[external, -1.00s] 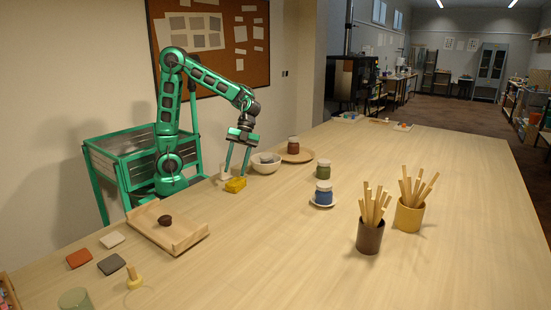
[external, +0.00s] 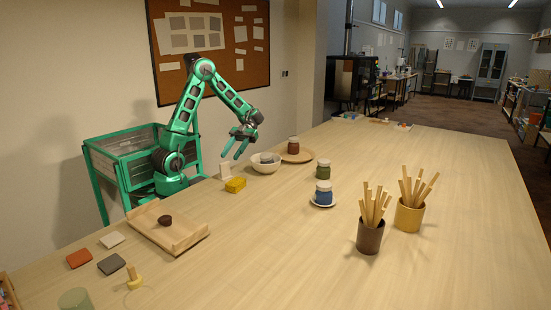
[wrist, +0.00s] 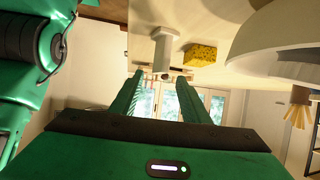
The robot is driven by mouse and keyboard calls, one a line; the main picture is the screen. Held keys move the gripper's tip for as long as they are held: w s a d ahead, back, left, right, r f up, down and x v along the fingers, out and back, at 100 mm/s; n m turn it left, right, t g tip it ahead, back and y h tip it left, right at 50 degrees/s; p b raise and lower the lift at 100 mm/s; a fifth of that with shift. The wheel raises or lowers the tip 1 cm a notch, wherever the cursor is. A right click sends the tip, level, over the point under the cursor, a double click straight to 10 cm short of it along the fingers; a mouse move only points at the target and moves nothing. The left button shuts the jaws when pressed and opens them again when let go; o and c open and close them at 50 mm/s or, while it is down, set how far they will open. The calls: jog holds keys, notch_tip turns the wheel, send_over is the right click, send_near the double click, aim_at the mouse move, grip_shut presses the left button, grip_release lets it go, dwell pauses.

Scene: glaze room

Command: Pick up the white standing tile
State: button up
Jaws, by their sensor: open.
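The white standing tile (external: 224,171) stands upright near the table's back-left edge, just behind a yellow sponge. A gap between fingertips and tile shows in the external view.
The yellow sponge (external: 236,185) lies close in front of the tile; it also shows in the wrist view (wrist: 201,55). A white bowl (external: 265,167) stands to the right, near my gripper. A wooden tray (external: 185,238) lies front left.

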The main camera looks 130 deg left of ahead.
aim_at(221, 168)
jog(key=shift+x, duration=5.25)
jog(key=shift+c, duration=0.7)
grip_shut()
